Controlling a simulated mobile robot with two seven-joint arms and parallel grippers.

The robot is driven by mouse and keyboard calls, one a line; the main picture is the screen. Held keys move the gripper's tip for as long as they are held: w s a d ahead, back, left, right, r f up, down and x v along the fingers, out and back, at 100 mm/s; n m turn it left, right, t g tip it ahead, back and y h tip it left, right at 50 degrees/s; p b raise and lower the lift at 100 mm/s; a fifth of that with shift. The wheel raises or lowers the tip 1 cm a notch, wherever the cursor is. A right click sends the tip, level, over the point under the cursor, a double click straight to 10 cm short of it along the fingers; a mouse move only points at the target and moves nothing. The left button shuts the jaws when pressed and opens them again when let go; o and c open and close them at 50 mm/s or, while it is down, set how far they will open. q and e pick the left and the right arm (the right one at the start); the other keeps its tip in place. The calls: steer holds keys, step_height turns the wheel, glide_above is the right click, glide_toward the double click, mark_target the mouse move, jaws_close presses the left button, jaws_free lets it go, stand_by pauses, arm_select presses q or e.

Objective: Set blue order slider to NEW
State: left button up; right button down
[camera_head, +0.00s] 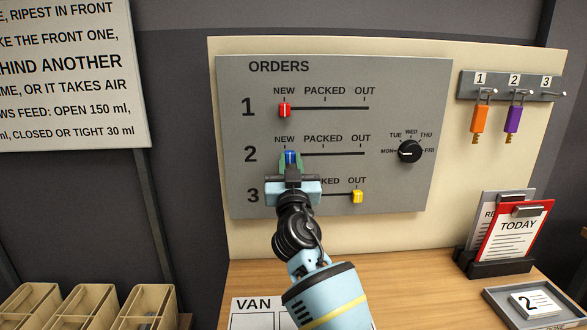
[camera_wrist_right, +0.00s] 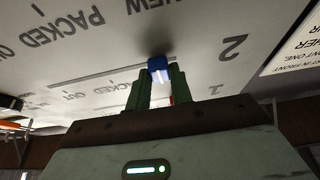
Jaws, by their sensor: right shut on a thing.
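The grey orders board (camera_head: 233,185) hangs on the wall with three slider rows. The blue slider (camera_head: 291,156) is in row 2, at the left end of its track, by the NEW mark. My right gripper (camera_head: 291,162) is at the board with its green fingers around the blue slider, shut on it. The right wrist view shows the blue slider (camera_wrist_right: 159,68) between the fingertips (camera_wrist_right: 160,82). The gripper body hides part of row 3. My left gripper is not in view.
The red slider (camera_head: 285,110) is at NEW in row 1, the yellow slider (camera_head: 357,196) at OUT in row 3. A black day dial (camera_head: 409,151) is right of row 2. Keys hang at upper right; clipboards (camera_head: 513,230) and a tray (camera_head: 497,301) stand at lower right.

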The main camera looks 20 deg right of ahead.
steer(key=shift+w+a, duration=0.15)
steer(key=shift+a, duration=0.4)
steer(key=c, duration=1.2)
jaws_free()
steer(key=shift+c, duration=0.2)
steer(key=b+v, duration=0.1)
steer(key=v, duration=0.7)
